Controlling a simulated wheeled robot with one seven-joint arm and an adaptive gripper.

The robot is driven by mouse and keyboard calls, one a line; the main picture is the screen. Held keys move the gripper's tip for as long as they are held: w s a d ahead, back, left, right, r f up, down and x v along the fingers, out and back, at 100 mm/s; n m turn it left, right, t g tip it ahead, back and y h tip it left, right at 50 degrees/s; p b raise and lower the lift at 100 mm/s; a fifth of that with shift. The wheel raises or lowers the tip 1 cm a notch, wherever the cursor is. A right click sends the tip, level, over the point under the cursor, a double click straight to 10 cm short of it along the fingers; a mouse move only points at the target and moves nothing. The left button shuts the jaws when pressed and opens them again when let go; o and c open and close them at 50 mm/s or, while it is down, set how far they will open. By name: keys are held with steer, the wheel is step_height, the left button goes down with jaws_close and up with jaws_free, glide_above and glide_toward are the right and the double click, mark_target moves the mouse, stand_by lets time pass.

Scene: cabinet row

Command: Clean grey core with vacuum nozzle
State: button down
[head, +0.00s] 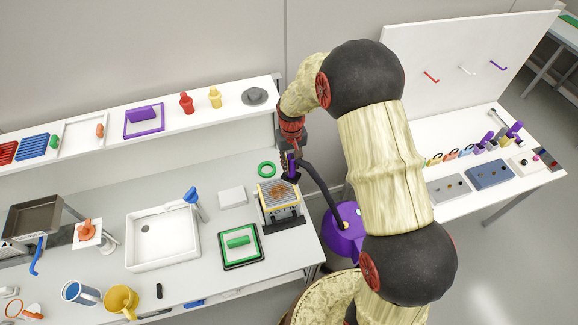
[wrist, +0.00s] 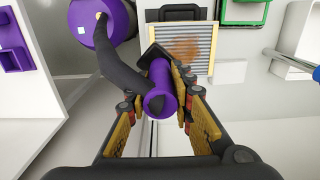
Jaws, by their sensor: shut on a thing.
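The grey core (head: 279,192) is a pleated block with a brown dirt patch on its face. It sits on a dark and yellow stand near the counter's right end, and its pleats and patch show in the wrist view (wrist: 190,32). My gripper (head: 291,162) is shut on the purple vacuum nozzle (wrist: 161,88), which has a black angled head. The head is by the core's near left edge in the wrist view, beside the brown patch. I cannot tell whether it touches the core. A black hose runs from the nozzle to the purple vacuum body (head: 343,232).
A green ring (head: 267,170) and a white block (head: 232,197) lie left of the core. A green-framed tray (head: 241,247) is in front left, and a white sink (head: 160,238) is farther left. A shelf (head: 220,105) runs behind. The hose hangs close to my arm.

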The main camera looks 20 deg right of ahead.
steer(key=shift+w+r+p, duration=0.15)
steer(key=shift+r+p, duration=0.05)
steer(key=shift+p, duration=0.8)
steer(key=shift+p, duration=0.4)
